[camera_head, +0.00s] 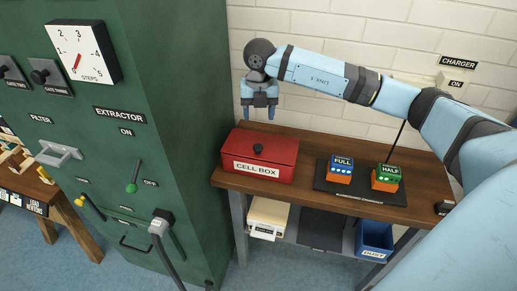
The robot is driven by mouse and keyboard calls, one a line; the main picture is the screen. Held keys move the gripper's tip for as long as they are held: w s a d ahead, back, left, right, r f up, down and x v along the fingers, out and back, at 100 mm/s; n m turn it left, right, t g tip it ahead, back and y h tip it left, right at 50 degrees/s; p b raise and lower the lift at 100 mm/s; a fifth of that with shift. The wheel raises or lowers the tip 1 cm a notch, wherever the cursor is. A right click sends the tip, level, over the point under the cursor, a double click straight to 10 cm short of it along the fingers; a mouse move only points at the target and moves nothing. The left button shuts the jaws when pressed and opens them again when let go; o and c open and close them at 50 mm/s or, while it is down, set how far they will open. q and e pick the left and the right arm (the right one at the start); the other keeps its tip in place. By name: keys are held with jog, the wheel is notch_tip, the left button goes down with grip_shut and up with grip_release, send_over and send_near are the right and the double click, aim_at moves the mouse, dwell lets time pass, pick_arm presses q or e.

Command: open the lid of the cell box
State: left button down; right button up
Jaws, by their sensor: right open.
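The red cell box (264,172) stands on the left part of the wooden table, with its lid shut and a white label on its front. A small black knob (258,149) sits on the top of the lid. My right gripper (259,113) is open and empty, pointing down above the back of the box, apart from the knob. My left gripper is not in the view.
The green extractor cabinet (170,60) stands close to the left of the box. On the table (300,200), a black charger mat (345,191) holds a blue-topped FULL cell (341,170) and a green-topped HALF cell (387,177). A blue bin (374,240) is on the shelf below.

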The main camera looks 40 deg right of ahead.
aim_at(258, 147)
jog(key=f, duration=0.4)
jog(key=shift+w+p, duration=0.2)
jog(key=shift+p, duration=0.2)
notch_tip(258, 147, down, 10)
jog(key=shift+r+p, duration=0.1)
jog(key=shift+p, duration=0.8)
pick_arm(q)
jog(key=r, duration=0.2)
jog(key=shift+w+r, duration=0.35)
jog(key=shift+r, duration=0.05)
pick_arm(e)
grip_shut()
